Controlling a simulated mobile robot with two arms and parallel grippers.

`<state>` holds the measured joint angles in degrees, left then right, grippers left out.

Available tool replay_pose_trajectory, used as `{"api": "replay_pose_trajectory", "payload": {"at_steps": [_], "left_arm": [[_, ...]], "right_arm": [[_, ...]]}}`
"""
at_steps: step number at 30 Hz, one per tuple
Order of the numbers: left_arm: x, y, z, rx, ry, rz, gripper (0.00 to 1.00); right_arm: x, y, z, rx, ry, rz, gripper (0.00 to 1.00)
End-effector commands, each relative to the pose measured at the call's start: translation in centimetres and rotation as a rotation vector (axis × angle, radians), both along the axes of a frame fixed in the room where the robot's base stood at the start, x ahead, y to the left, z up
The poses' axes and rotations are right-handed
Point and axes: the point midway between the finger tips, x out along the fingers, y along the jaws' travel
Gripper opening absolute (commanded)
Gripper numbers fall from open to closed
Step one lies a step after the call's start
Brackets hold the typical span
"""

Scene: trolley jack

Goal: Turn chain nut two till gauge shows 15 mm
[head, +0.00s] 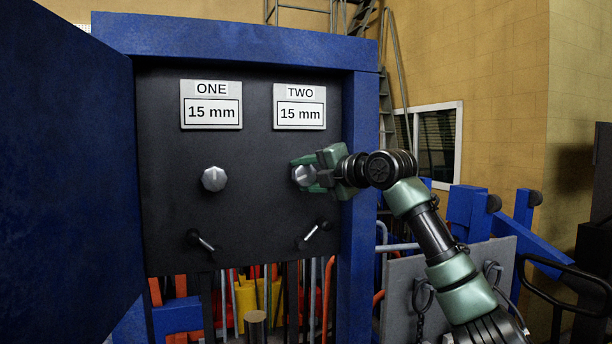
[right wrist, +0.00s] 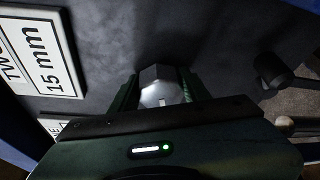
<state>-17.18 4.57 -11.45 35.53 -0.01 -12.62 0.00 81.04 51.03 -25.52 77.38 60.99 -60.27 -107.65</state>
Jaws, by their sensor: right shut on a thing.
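Chain nut two (head: 304,176) is a grey metal nut on the black panel, under the gauge marked TWO (head: 300,107), which reads 15 mm. My right gripper (head: 308,175) is shut on this nut, with one green finger on each side of it. In the right wrist view the nut (right wrist: 160,87) sits between the two fingers, and part of the TWO gauge (right wrist: 42,50) shows at the left. Chain nut one (head: 214,179) stands free under the gauge marked ONE (head: 211,104), which also reads 15 mm. My left gripper is not in view.
Two short levers, a left one (head: 203,241) and a right one (head: 314,234), stick out below the nuts. A blue frame (head: 361,200) surrounds the panel, and a large blue door (head: 65,180) stands at the left. A grey plate with hooks (head: 448,285) is at the lower right.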

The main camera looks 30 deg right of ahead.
Motion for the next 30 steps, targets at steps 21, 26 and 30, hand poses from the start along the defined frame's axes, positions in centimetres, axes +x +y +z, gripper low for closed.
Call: {"api": "replay_pose_trajectory", "payload": {"at_steps": [21,26,30], "left_arm": [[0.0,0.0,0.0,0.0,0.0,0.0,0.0],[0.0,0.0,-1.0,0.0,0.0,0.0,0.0],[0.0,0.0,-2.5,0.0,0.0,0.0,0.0]], "right_arm": [[0.0,0.1,-0.3,-0.002,0.006,0.001,0.69],[-1.2,-0.1,-0.3,-0.003,0.003,0.0,0.69],[-3.5,-0.5,-0.2,-0.003,0.003,0.0,0.69]]}}
